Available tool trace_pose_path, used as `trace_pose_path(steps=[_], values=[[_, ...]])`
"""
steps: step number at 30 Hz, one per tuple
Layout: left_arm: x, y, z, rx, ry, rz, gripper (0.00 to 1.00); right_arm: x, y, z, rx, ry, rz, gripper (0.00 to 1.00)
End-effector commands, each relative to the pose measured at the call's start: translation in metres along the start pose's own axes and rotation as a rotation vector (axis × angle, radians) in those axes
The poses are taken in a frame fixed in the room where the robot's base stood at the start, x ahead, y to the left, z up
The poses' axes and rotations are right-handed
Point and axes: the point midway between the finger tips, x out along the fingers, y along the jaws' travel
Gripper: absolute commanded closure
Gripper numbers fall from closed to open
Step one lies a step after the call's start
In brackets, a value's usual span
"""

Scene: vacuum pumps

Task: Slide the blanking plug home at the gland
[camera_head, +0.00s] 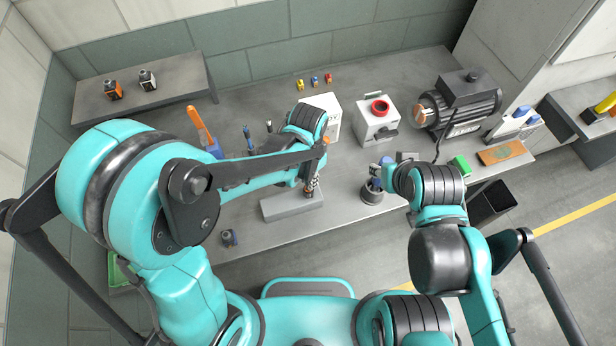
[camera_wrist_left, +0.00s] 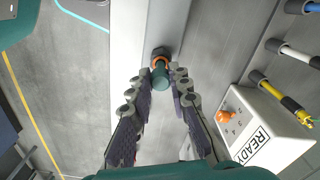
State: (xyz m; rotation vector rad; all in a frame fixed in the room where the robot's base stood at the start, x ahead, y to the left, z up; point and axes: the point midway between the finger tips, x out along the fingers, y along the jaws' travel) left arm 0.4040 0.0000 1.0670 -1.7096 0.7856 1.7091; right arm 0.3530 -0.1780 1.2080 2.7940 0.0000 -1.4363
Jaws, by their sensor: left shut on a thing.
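The blanking plug (camera_wrist_left: 159,79) is a short teal cylinder with an orange ring (camera_wrist_left: 160,62) at its far end. My left gripper (camera_wrist_left: 166,79) is shut on it, with the fingertips on either side. The dark gland fitting (camera_wrist_left: 160,51) lies directly beyond the orange ring, in line with the plug. I cannot tell how deep the plug sits in it. In the head view my left gripper (camera_head: 312,183) is low over a grey block (camera_head: 284,208) on the bench, and the plug cannot be made out. My right gripper (camera_head: 383,170) is by a dark cup (camera_head: 372,193); its fingers are unclear.
A pale box marked READY (camera_wrist_left: 262,130), with an orange knob, stands beside my left gripper, near several coloured cables (camera_wrist_left: 290,50). A white unit with a red ring (camera_head: 377,122) and a motor pump (camera_head: 462,105) stand further back. A green block (camera_head: 460,165) is at right.

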Motion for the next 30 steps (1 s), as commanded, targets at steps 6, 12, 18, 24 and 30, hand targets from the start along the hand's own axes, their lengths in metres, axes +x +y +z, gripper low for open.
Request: trace_pose_path(steps=[6,12,18,24,30], values=[[0.013,0.0,0.0,0.0,0.0,0.0,0.93,0.01,0.0,0.007,0.0,0.0,0.0,0.62],[0.024,0.0,0.0,0.0,0.0,0.0,0.93,0.018,0.0,0.013,0.0,0.0,0.0,0.62],[0.031,0.0,0.0,0.0,0.0,0.0,0.93,0.024,0.0,0.017,0.0,0.0,0.0,0.62],[0.032,0.0,0.0,0.0,0.0,0.0,0.93,0.025,0.0,0.018,0.0,0.0,0.0,0.62],[0.031,0.0,0.0,0.0,0.0,0.0,0.93,0.025,0.0,0.018,0.0,0.0,0.0,0.62]])
